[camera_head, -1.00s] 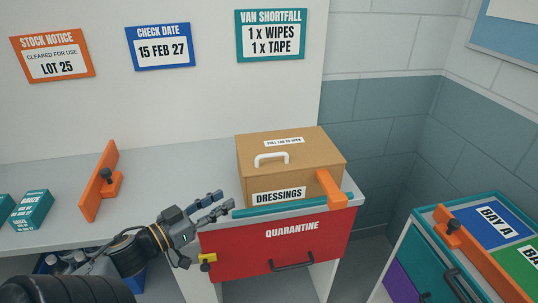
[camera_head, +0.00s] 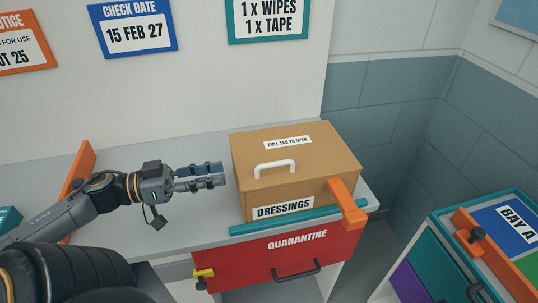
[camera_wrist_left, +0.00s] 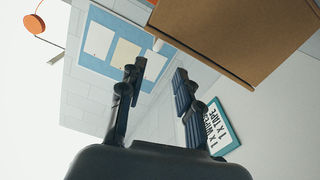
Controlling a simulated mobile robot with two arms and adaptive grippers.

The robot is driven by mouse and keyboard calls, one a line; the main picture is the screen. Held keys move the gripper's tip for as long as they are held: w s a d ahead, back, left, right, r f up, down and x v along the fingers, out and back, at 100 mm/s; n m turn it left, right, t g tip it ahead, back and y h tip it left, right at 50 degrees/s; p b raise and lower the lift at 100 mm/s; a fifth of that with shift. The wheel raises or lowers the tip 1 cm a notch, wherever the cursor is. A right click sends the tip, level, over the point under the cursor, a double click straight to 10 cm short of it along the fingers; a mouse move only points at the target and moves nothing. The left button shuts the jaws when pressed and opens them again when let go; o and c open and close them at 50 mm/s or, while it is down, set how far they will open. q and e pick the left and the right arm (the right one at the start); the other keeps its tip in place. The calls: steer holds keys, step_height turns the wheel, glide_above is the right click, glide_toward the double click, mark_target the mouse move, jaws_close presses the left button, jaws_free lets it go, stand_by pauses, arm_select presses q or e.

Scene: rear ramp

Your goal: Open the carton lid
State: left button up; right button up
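The brown carton (camera_head: 295,170), labelled DRESSINGS, stands upright on the grey counter with its lid down. A white handle-like tab (camera_head: 275,169) arches from the lid, below a label reading PULL TAB TO OPEN. The carton also shows upside down at the top of the left wrist view (camera_wrist_left: 235,35). My left gripper (camera_head: 223,176) is just left of the carton, at about its upper side, apart from it. Its fingers are spread and empty, as the left wrist view (camera_wrist_left: 160,68) shows. My right gripper is not in view.
An orange bracket (camera_head: 345,203) and a teal strip (camera_head: 285,221) edge the carton's front and right. A red QUARANTINE drawer (camera_head: 240,265) is below. An orange divider (camera_head: 80,172) stands behind my left arm. A cabinet with bays (camera_head: 460,250) is at right.

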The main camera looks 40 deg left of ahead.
mark_target(268, 166)
arm_select(q)
steer(key=x, duration=0.6)
steer(key=shift+d+r, duration=0.2)
steer(key=shift+d, duration=0.35)
steer(key=x, duration=0.5)
steer(key=shift+a, duration=0.1)
steer(key=shift+w+d, duration=0.25)
steer(key=shift+w, duration=0.05)
steer(key=shift+w+d+f+b, duration=0.1)
steer(key=shift+w+d+b, duration=0.1)
steer(key=shift+w+b, duration=0.1)
steer(key=shift+d, duration=0.1)
steer(key=shift+c, duration=0.2)
jaws_close()
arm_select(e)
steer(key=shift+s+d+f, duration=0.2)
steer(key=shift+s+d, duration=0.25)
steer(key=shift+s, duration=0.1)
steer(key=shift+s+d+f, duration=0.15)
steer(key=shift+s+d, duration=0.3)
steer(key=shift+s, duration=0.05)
